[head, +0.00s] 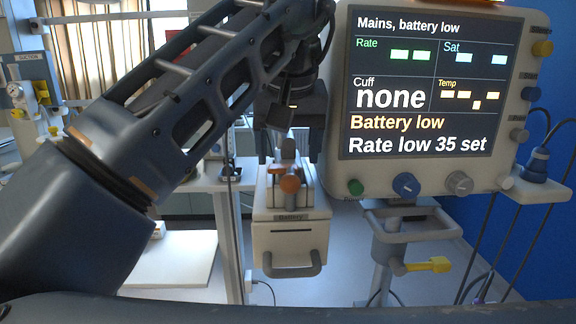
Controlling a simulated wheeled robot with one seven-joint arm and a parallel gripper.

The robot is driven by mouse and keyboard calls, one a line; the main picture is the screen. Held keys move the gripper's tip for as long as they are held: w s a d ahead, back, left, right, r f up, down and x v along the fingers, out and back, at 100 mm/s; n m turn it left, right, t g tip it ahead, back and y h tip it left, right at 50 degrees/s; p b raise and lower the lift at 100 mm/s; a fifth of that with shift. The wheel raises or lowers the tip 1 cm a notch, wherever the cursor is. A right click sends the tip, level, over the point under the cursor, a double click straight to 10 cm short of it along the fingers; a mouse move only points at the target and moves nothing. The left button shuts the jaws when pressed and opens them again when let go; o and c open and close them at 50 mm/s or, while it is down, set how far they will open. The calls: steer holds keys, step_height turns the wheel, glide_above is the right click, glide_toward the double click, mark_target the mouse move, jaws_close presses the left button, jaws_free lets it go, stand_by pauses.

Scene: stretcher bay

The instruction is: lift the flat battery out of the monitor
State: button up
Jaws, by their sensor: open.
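The monitor (512,110) stands at right with its screen lit. The screen reads "Mains, battery low", "Cuff none", "Battery low" and "Rate low 35 set". A pale housing (264,225) left of and below it carries a "Battery" label and a slot. A grey pull handle (292,270) is at its lower front. The flat battery itself cannot be made out. My gripper (291,152) is open above the housing, pointing down; its fingertips are partly lost against dark parts, and contact cannot be told.
A yellow clamp lever (428,265) sticks out from the stand under the monitor. Cables hang at the far right. A pale bench (180,262) at lower left has free surface. A suction unit (28,82) is at far left.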

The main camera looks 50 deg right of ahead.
steer(key=shift+f, duration=0.25)
steer(key=shift+c, duration=0.4)
jaws_close()
